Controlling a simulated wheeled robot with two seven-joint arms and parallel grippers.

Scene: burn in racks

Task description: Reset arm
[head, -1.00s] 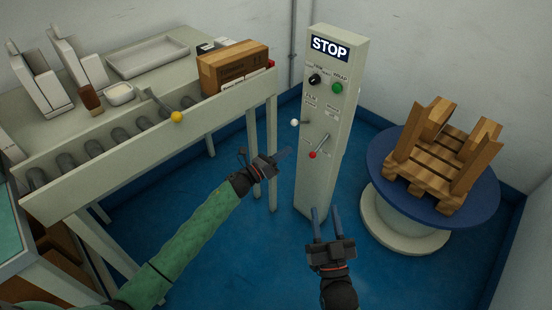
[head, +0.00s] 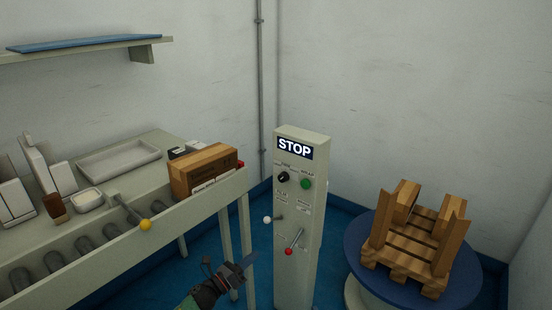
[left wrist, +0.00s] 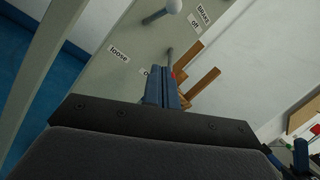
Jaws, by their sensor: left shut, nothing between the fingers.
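My left gripper (head: 246,262) is low in the middle of the head view, between the roller table and the control post (head: 302,220). Its fingers are shut and empty; in the left wrist view the closed fingers (left wrist: 160,88) point toward the post's panel, apart from the levers as far as I can tell. The post carries a STOP sign, a black knob (head: 283,177), a green button (head: 306,183), a white-knobbed lever (head: 267,220) and a red-knobbed lever (head: 289,251). The white knob also shows in the left wrist view (left wrist: 173,6). My right gripper is out of the head view.
The roller table (head: 190,213) on the left holds a cardboard box (head: 203,170), a tray (head: 118,158) and a yellow-knobbed lever (head: 145,225). A wooden pallet stack (head: 412,245) stands on the blue turntable (head: 357,262) at right. A shelf (head: 80,50) is on the wall.

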